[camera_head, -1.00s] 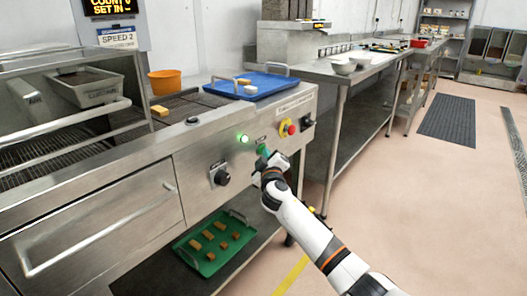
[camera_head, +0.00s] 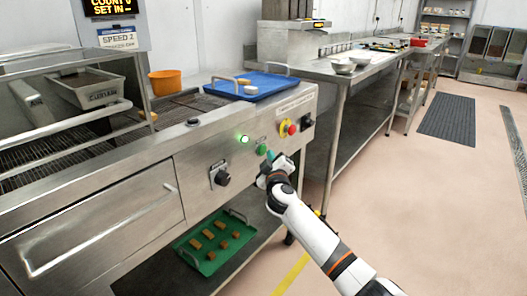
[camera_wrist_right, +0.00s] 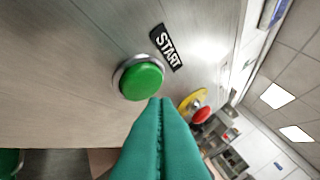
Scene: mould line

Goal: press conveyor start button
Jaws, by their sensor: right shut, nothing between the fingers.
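The green start button (camera_head: 262,149) sits on the front panel of the steel conveyor machine (camera_head: 150,160). In the right wrist view the button (camera_wrist_right: 140,80) has a metal ring and a black START label (camera_wrist_right: 166,47) beside it. My right gripper (camera_head: 271,156), with teal fingers, is just in front of the panel, right of and slightly below the button. In the wrist view its fingertips (camera_wrist_right: 162,103) are shut together and empty, below and right of the button, apparently apart from it. A green lamp (camera_head: 244,139) left of the button is lit. My left gripper is out of view.
A red button on a yellow plate (camera_head: 288,128) and a black knob (camera_head: 220,176) share the panel. A blue tray (camera_head: 262,92) lies on top. A green tray (camera_head: 208,265) with several brown blocks is on the lower shelf.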

